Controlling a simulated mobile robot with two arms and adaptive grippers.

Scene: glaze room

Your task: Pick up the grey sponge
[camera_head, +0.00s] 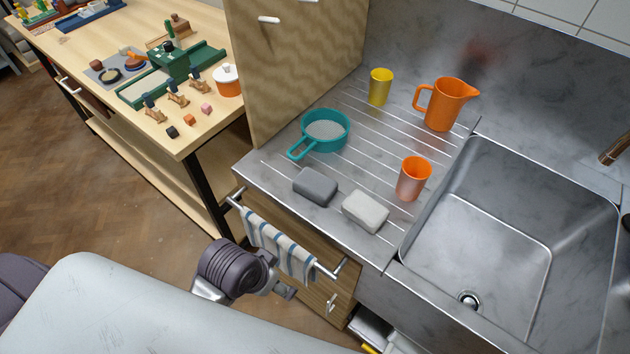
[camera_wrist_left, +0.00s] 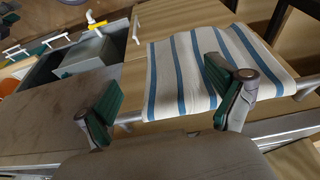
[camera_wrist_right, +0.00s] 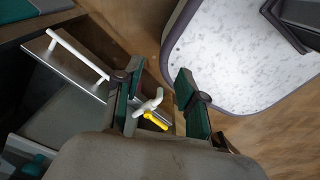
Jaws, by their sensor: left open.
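The dark grey sponge (camera_head: 316,187) lies flat near the front edge of the ribbed metal drainboard (camera_head: 273,177) in the head view. A paler sponge (camera_head: 365,211) lies to its right, a small gap away. My left gripper (camera_wrist_left: 163,85) is open and empty, its fingers spread in front of the striped towel (camera_wrist_left: 190,75). In the head view the left arm's end is below the drainboard, near the towel and apart from the grey sponge. My right gripper (camera_wrist_right: 152,88) is open with nothing between its fingers; the head view does not show it. Neither wrist view shows the sponge.
A teal pan (camera_head: 325,131) is behind the grey sponge. An orange cup (camera_head: 413,178), orange jug (camera_head: 447,104) and yellow cup (camera_head: 380,87) stand farther back. The sink (camera_head: 490,240) is at right. The towel's rail (camera_head: 328,272) juts out below the drainboard's front.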

